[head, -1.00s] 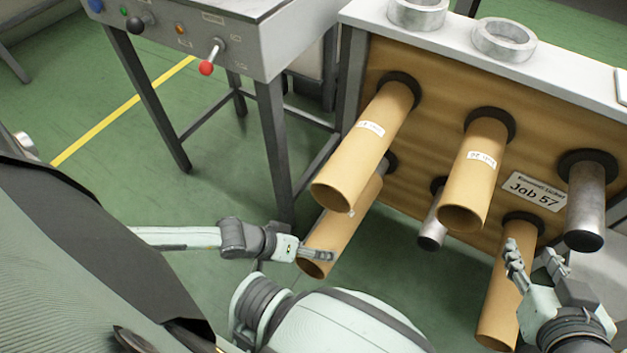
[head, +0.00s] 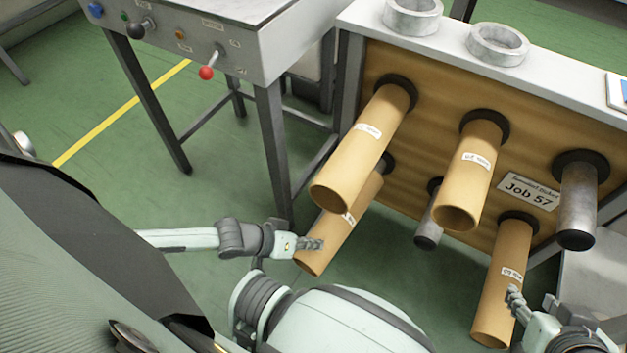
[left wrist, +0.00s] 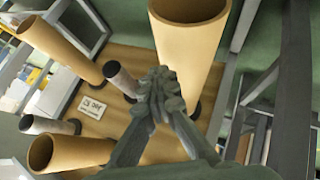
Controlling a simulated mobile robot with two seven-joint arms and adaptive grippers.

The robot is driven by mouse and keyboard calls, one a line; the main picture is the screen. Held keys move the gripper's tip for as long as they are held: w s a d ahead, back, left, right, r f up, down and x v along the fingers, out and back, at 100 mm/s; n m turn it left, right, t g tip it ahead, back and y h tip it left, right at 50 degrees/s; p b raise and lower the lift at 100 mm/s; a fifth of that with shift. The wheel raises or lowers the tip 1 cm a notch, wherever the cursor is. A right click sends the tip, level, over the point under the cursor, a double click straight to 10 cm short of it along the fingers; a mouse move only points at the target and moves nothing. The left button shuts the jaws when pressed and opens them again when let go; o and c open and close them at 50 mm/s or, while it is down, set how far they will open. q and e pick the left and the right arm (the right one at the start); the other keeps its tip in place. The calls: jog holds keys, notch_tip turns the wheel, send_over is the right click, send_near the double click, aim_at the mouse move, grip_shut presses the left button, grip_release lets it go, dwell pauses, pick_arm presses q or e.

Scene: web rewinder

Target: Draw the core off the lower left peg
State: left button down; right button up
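The lower left core (head: 345,228) is a tan cardboard tube with a white label, on the lower left peg, beneath the upper left core (head: 362,150). Its mouth faces me. My left gripper (head: 318,244) overlaps the outer part of this core in the head view; I cannot tell whether they touch. In the left wrist view the gripper fingertips (left wrist: 160,78) meet with nothing visible between them. A large core (left wrist: 192,50), apparently the lower left one, stands just behind them. My right gripper (head: 533,302) is open and empty, beside the lower right core (head: 503,280).
The upper middle core (head: 472,172) is on its peg. Two bare metal pegs (head: 578,205) stick out, the other lower middle (head: 430,228). The Job 57 sign (head: 528,192) is between them. A grey machine table (head: 225,50) stands left; green floor (head: 215,180) is open below.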

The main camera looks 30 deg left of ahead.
pick_arm(q)
jog(key=c, duration=2)
grip_release()
jog(key=s+f+g, duration=0.1)
jog(key=s+f, duration=0.2)
jog(key=s, duration=0.4)
jog(key=s+d+f+g, duration=0.1)
jog(key=s+f+g, duration=0.1)
jog(key=s, duration=0.6)
jog(key=shift+s+f, duration=0.15)
jog(key=shift+f, duration=0.6)
jog(key=shift+o, duration=1)
jog(key=shift+d, duration=0.4)
jog(key=shift+r, duration=0.1)
jog(key=shift+t+y, duration=0.4)
jog(key=shift+t, duration=0.3)
jog(key=a+r, duration=0.3)
jog(key=w+a+r, duration=0.1)
jog(key=a+r, duration=0.2)
jog(key=r, duration=0.1)
jog(key=a+r, duration=0.2)
jog(key=r, duration=0.1)
jog(key=shift+w+a+r, duration=0.15)
jog(key=shift+a+r, duration=0.1)
jog(key=shift+a, duration=0.15)
jog(key=shift+w+a+r, duration=0.25)
jog(key=shift+a+r, duration=0.15)
jog(key=shift+r, duration=0.05)
jog(key=shift+s, duration=0.1)
